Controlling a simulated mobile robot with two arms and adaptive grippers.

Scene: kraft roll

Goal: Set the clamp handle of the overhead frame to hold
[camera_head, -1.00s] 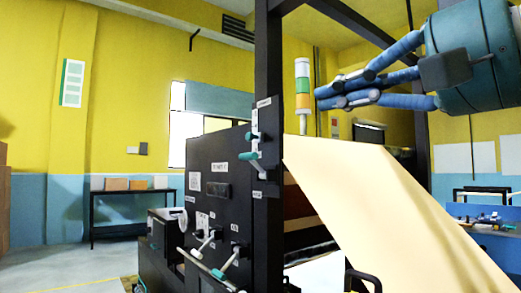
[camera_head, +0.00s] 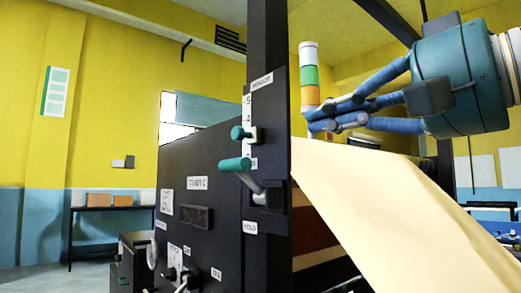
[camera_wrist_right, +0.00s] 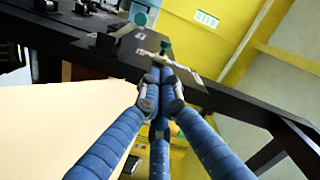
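The clamp handle (camera_head: 236,165) is a grey lever with a teal grip on the dark post of the frame (camera_head: 268,120). From its pivot it points left and slightly up, with the HOLD label (camera_head: 250,227) below the pivot. My left gripper is out of view.
A cream paper sheet (camera_head: 390,200) slopes down below my right gripper. A signal tower (camera_head: 310,75) stands behind the fingertips. The black panel (camera_head: 200,230) left of the post carries more levers (camera_head: 180,275) low down. The space left of the handle looks free.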

